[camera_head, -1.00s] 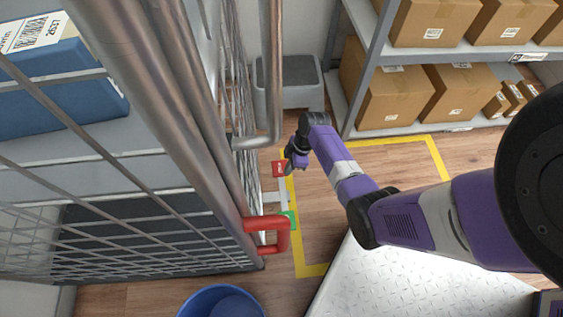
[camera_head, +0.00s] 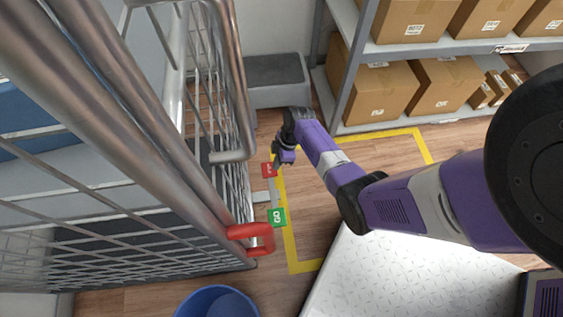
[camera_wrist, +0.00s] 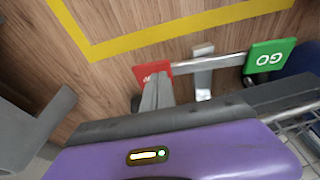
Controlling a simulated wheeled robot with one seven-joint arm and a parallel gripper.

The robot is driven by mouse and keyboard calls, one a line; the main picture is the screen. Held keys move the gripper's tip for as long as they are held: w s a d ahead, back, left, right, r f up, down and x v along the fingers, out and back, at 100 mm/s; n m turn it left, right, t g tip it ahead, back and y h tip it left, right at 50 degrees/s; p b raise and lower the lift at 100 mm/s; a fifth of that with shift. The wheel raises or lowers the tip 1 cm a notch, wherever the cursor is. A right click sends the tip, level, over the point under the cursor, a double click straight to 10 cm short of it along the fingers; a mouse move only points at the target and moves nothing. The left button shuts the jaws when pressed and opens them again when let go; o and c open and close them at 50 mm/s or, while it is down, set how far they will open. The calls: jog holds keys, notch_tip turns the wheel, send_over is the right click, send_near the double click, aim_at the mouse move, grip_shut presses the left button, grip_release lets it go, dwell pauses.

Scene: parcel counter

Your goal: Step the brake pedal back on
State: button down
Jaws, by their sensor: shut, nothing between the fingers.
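The brake pedal is a bar with a red pad (camera_head: 269,170) at one end and a green GO pad (camera_head: 277,217) at the other, low beside the wire cage cart (camera_head: 205,200). My gripper (camera_head: 280,160) is shut and empty, just at the red pad. In the wrist view the gripper fingers (camera_wrist: 157,90) overlap the red pad (camera_wrist: 150,72), hiding part of its lettering. I cannot tell whether they touch it. The green pad (camera_wrist: 270,56) is clear of the gripper.
A red handle (camera_head: 252,238) juts from the cart near the green pad. A blue bin (camera_head: 217,302) stands at the front. A grey step stool (camera_head: 276,78) and a shelf with cartons (camera_head: 388,90) stand behind. Yellow tape (camera_head: 291,240) marks open floor.

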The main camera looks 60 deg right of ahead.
jog(key=w+d+p+v, duration=0.1)
jog(key=p+v, duration=0.4)
jog(key=v, duration=0.6)
jog(key=shift+w+d, duration=0.25)
jog(key=shift+r, duration=0.1)
